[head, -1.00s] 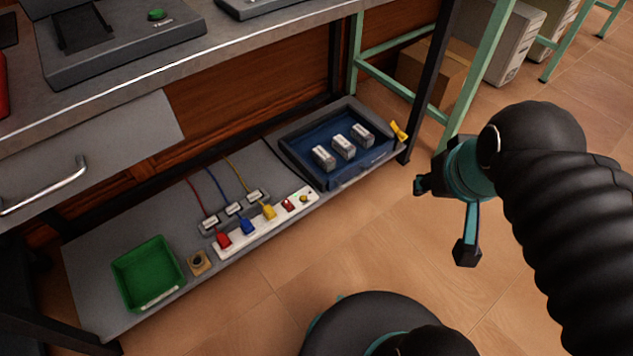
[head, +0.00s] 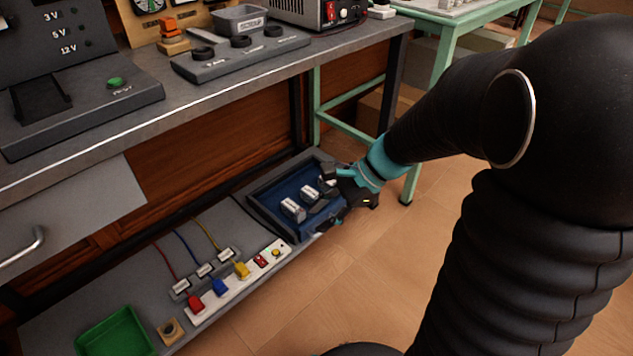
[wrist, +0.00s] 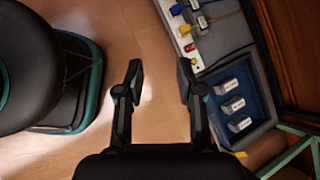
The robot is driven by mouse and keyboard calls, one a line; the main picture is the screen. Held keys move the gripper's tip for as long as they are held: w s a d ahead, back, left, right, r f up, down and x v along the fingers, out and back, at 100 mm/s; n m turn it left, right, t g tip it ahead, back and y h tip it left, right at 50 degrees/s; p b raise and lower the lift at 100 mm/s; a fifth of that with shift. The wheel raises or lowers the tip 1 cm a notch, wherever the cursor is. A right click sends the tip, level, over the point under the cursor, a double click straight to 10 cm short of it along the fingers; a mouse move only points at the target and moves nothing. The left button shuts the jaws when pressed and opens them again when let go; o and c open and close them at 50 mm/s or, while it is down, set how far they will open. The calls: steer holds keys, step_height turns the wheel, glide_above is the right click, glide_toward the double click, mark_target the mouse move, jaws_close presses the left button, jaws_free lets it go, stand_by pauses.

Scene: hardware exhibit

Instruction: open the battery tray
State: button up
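The battery tray (head: 268,203) is a shallow blue tray in a dark grey surround on the low shelf. It holds three pale, labelled batteries (head: 292,210); the farthest is partly hidden by my gripper. In the wrist view the tray (wrist: 247,84) is at the right with all three batteries (wrist: 232,105) in view. A small yellow piece (wrist: 240,154) shows near its lower corner; my gripper hides it in the head view. My gripper (head: 331,200) is at the tray's right front side. In the wrist view my gripper (wrist: 161,80) is open and empty, its right finger close to the tray's front edge.
A white power strip (head: 240,281) with coloured plugs lies left of the tray. A green bin (head: 115,333) stands farther left. The workbench (head: 200,95) overhangs the shelf, and a green table leg (head: 412,184) stands to the right. The floor in front is clear.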

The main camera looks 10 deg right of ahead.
steer(key=w+d+f+m+t+y, duration=0.3)
steer(key=w+f+m, duration=0.4)
steer(key=f+m, duration=0.1)
steer(key=w+d+f+m+t+y, duration=0.2)
steer(key=w+f+m, duration=0.5)
steer(key=f+m, duration=0.2)
steer(key=w+d+f+m+t+h, duration=0.1)
steer(key=d+f+m+t, duration=0.15)
steer(key=f+m, duration=0.35)
steer(key=w+d+f+m+t+h+b, duration=0.1)
steer(key=d+f+m+t+h, duration=0.1)
steer(key=d+f+m, duration=0.35)
steer(key=w+d+f+m+t+h, duration=0.1)
steer(key=d+f+m+t, duration=0.2)
steer(key=f, duration=0.6)
steer(key=shift+m, duration=0.25)
steer(key=x, duration=1.4)
steer(key=shift+s+a+r+b, duration=0.2)
steer(key=shift+a+b, duration=0.1)
steer(key=shift+a, duration=0.15)
jaws_close()
